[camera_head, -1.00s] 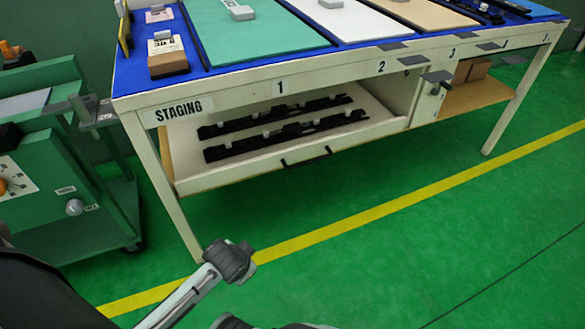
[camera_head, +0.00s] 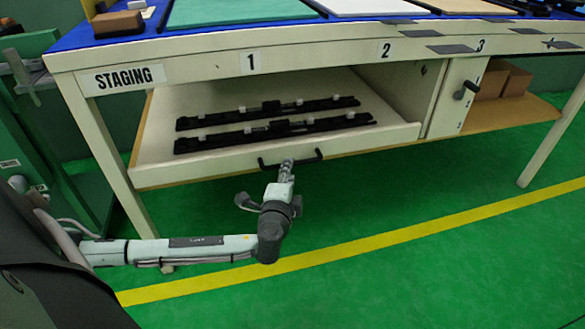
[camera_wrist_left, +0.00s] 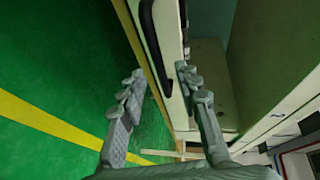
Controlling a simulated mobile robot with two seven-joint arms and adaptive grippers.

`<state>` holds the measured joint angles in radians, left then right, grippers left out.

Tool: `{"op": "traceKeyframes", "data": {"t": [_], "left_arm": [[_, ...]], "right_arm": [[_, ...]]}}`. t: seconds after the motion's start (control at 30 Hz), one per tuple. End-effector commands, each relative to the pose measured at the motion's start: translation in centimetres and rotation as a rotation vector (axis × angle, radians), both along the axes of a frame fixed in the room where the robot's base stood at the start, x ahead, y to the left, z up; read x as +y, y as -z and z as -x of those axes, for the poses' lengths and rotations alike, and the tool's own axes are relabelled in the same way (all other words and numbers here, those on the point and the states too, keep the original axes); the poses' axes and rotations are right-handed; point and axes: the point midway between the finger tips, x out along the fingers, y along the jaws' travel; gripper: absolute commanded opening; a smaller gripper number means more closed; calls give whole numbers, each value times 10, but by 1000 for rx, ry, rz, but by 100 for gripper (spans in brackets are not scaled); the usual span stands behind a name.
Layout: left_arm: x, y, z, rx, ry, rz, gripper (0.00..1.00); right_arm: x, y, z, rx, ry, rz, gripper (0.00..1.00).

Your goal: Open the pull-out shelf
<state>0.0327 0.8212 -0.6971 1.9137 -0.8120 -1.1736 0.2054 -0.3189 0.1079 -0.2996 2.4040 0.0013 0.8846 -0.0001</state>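The pull-out shelf (camera_head: 240,155) is a pale tray under the table, with black trim strips (camera_head: 270,122) lying on it. Its black bar handle (camera_head: 272,164) is on the front panel, and it also shows in the left wrist view (camera_wrist_left: 149,35). My left gripper (camera_head: 287,168) is at the handle's middle in the head view. In the left wrist view its two fingers (camera_wrist_left: 160,77) are spread apart, with the handle and front panel ahead between them. I cannot tell whether a finger touches the handle. My right gripper is not in view.
The table (camera_head: 215,70) has a STAGING label and numbered sections above the shelf. A cabinet panel with a dark knob (camera_head: 465,90) stands right of the shelf, beside brown boxes (camera_head: 515,80). A green machine (camera_head: 25,165) stands at the left. The floor in front is clear.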

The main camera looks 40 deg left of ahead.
Motion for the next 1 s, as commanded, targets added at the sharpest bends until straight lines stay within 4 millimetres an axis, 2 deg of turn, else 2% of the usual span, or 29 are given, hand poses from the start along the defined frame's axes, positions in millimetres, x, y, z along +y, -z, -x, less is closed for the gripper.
{"op": "traceKeyframes", "data": {"t": [0.1, 0.3, 0.67, 0.93, 1.0], "left_arm": [[9, 5, -19, -3, -1, -2, 33], [20, 10, -41, 0, -1, 1, 33], [23, 11, -47, 2, -1, 3, 33], [23, 11, -47, 2, -1, 3, 2], [23, 11, -47, 2, -1, 3, 0]], "right_arm": [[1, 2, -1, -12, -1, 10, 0], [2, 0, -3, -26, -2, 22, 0], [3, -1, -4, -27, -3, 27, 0], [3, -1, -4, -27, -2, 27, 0], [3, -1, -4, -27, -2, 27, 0]]}}
